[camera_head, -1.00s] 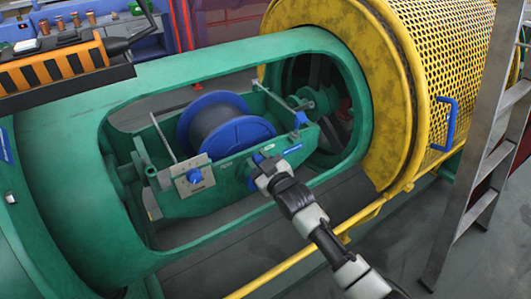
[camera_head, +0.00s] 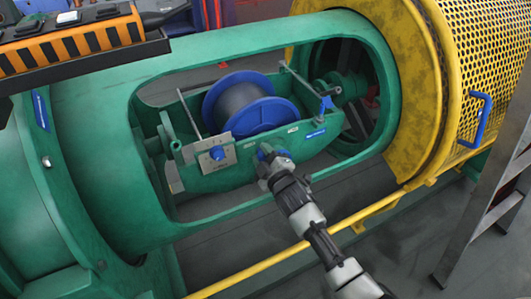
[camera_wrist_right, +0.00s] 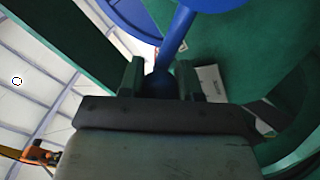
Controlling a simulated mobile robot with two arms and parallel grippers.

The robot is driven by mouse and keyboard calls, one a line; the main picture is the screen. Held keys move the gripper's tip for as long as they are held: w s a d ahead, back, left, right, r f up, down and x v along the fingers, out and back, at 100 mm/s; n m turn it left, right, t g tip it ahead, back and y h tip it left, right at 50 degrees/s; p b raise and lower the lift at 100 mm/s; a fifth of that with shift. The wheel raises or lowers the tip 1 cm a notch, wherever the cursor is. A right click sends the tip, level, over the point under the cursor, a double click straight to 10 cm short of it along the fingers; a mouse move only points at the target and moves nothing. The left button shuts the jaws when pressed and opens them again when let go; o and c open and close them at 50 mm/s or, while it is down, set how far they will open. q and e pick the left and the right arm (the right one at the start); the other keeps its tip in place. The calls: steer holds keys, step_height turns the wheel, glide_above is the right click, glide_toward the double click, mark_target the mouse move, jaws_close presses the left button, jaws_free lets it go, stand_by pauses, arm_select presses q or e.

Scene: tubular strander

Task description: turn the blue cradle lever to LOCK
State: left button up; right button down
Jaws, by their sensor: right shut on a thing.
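The green cradle (camera_head: 205,183) sits inside the window of the green tube and carries a blue spool (camera_head: 268,112). My right gripper (camera_head: 266,160) is at the cradle's front wall, shut on the blue cradle lever (camera_head: 263,149). In the right wrist view the lever's blue shaft (camera_wrist_right: 176,35) runs down between the two fingers of the right gripper (camera_wrist_right: 160,85). The gripper covers much of the lever in the head view, and I cannot read any LOCK mark or the lever's setting. My left gripper is not in view.
A metal plate with a blue knob (camera_head: 217,153) is left of my gripper, and a small blue part (camera_head: 325,104) is on the cradle's right. A yellow perforated guard (camera_head: 440,70) and a ladder (camera_head: 490,200) stand right. A yellow rail (camera_head: 270,262) runs below my arm.

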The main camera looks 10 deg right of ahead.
steer(key=shift+s+f, duration=0.1)
steer(key=shift+f, duration=0.1)
steer(key=c, duration=0.8)
jaws_free()
steer(key=shift+a+r, duration=0.1)
steer(key=v, duration=1)
steer(key=shift+s+p, duration=0.3)
steer(key=shift+s, duration=0.05)
